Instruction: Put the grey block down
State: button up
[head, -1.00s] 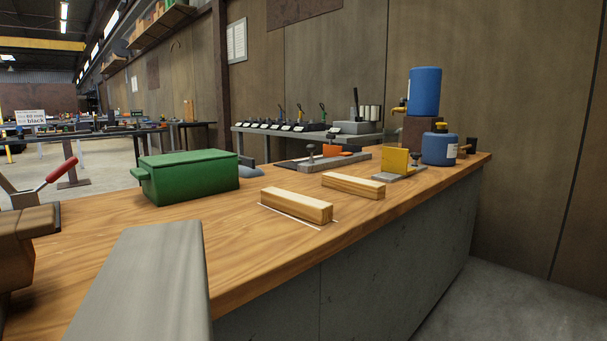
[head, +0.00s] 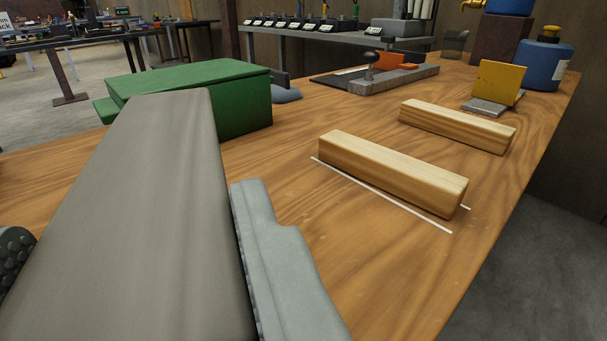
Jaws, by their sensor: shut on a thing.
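The grey block (head: 140,190) is long and flat-topped and fills the left foreground of the head view. My gripper (head: 132,232) is shut on it, with a light grey finger along its right side and a dark ridged pad at the far left edge. The block points away from me over the wooden bench (head: 300,285). Its underside is hidden, so I cannot tell whether it touches the bench.
A green box (head: 245,110) stands just beyond the block's far end and is partly hidden by it. Two wooden blocks, a nearer one (head: 390,175) beside white lines and a farther one (head: 455,128), lie to the right. A yellow-plated fixture (head: 497,85) and a blue container (head: 543,62) stand behind.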

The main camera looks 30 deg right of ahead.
jog(key=shift+f, duration=5)
jog(key=o, duration=1.2)
jog(key=shift+f, duration=0.1)
jog(key=shift+s, duration=0.25)
jog(key=s, duration=0.4)
jog(key=s+a, duration=0.1)
jog(key=s, duration=0.6)
jog(key=shift+s+a, duration=0.2)
jog(key=shift+s, duration=0.1)
